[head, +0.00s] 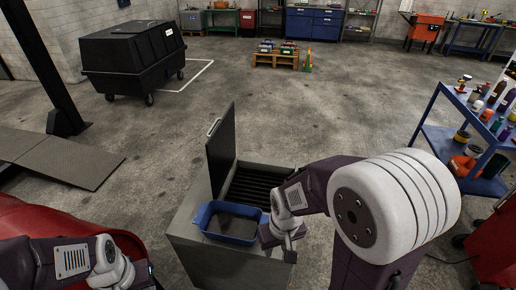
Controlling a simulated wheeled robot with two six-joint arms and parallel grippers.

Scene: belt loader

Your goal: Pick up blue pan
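The blue pan (207,216) is a shallow rectangular tray with a dark inside. It rests on the near top of a grey metal cabinet (200,254) in the lower middle of the head view. My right gripper (278,238) is low at the pan's right end, close beside its rim. Its fingers are small and partly hidden by the wrist, so I cannot tell whether they touch the pan or are shut. My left arm shows at the bottom left, well away from the pan. Its gripper fingers are not clearly visible.
The cabinet's lid (221,150) stands open behind the pan, beside a dark slatted opening (252,188). A blue shelf cart (437,139) with bottles stands at right. A black wheeled bin (125,58) and a pallet (275,61) are farther back. The middle floor is clear.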

